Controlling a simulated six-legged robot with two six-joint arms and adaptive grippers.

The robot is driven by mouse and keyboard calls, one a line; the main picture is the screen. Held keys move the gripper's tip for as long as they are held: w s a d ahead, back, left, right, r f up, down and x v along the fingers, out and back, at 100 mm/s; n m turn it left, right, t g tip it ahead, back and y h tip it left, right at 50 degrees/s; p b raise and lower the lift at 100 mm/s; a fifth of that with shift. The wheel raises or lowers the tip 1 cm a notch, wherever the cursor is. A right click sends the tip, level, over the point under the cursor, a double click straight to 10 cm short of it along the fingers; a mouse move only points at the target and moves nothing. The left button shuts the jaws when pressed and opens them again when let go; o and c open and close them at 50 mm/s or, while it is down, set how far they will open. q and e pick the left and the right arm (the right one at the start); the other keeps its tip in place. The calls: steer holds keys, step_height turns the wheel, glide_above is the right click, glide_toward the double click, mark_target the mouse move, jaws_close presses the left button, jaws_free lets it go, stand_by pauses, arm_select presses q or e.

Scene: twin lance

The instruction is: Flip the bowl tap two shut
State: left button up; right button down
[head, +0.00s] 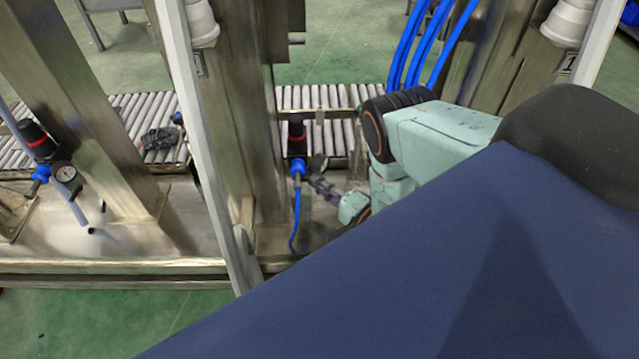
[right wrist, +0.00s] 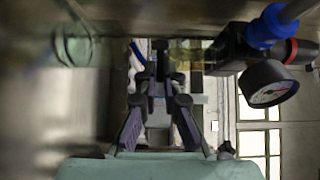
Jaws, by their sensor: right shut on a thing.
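A filter regulator (head: 297,135) with a black body, a red ring and a blue fitting (head: 297,168) stands in the middle of the head view. A blue hose (head: 295,220) hangs below it. My right gripper (head: 318,184) reaches in from the right, just beside the blue fitting and below the gauge (head: 319,163). In the right wrist view my right gripper (right wrist: 160,78) has its fingers drawn together on something small, seemingly the bowl tap under the regulator. The fingers hide most of the tap, so its angle cannot be told. My left gripper is not in view.
A second regulator (head: 38,140) with a gauge (head: 65,174) is at the left. Steel posts (head: 225,90) stand close beside my right gripper. A roller conveyor (head: 335,135) runs behind. In the right wrist view a gauge (right wrist: 268,84) is close on the right.

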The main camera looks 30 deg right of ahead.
steer(key=shift+a, duration=0.1)
steer(key=shift+s+a+m+g+h, duration=0.1)
steer(key=shift+a+m+g+h, duration=0.95)
steer(key=shift+m+h, duration=1.6)
steer(key=shift+s+a+m+g+h, duration=0.1)
steer(key=shift+a+m+g+h, duration=1.05)
steer(key=shift+h, duration=2.35)
steer(key=shift+a+m+g+h, duration=0.5)
steer(key=shift+m+g+h, duration=0.7)
steer(key=shift+m+h, duration=1.75)
steer(key=shift+h, duration=0.3)
steer(key=c, duration=1.8)
jaws_free()
steer(key=shift+o, duration=0.2)
